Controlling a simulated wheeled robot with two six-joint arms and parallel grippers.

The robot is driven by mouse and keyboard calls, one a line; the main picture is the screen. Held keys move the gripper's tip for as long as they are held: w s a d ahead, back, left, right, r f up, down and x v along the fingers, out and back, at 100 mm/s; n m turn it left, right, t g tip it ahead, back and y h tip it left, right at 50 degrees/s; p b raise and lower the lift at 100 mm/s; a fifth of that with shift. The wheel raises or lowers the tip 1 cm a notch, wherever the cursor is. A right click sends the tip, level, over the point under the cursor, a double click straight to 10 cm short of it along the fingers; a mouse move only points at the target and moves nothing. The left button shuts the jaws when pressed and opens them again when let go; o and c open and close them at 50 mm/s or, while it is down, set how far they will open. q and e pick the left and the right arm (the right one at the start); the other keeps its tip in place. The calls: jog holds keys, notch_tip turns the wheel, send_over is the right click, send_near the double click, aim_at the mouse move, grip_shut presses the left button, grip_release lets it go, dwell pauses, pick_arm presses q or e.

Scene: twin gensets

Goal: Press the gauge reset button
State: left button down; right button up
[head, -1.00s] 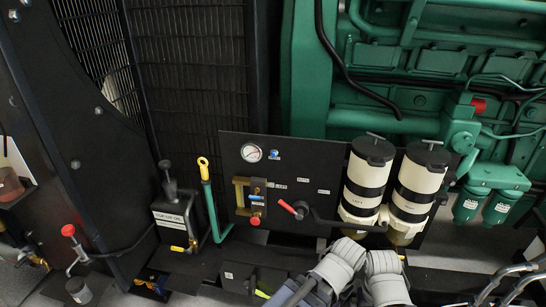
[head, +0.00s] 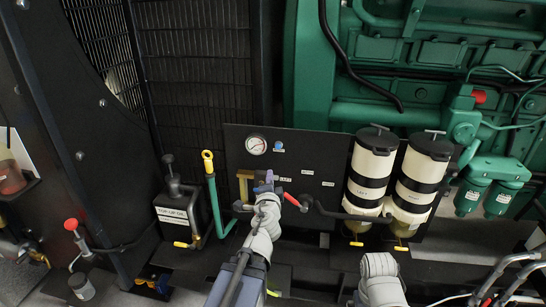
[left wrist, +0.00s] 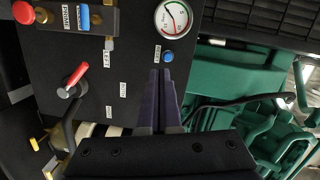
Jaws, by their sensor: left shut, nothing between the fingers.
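The gauge reset button is a small blue round button (head: 278,144) on the black panel, just right of the white round gauge (head: 256,145). In the left wrist view the blue button (left wrist: 169,57) sits just beyond the fingertips, below the gauge (left wrist: 172,18). My left gripper (head: 267,180) is in front of the panel, below the button in the head view, with purple fingers shut and empty. In the left wrist view its fingers (left wrist: 160,74) point toward the button; contact cannot be told. My right gripper is not visible; only part of that arm shows.
On the panel are a red-handled lever (head: 293,200) and two cream filter canisters (head: 370,165) at right. A yellow-topped green handle (head: 212,185) and a black top-up oil can (head: 175,215) stand left. The green engine (head: 440,60) is behind.

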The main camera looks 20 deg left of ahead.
pick_arm(q)
jog(key=shift+a+r+m+t+h, duration=0.2)
jog(key=shift+m+t+h, duration=0.3)
jog(key=shift+m, duration=0.5)
jog(key=shift+a+r+m+t+h, duration=0.1)
jog(key=shift+r+m+t+h, duration=0.2)
jog(key=shift+m+h, duration=0.5)
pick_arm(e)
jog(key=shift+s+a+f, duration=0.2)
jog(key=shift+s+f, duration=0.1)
pick_arm(q)
jog(key=shift+d+m, duration=0.1)
jog(key=shift+m, duration=0.2)
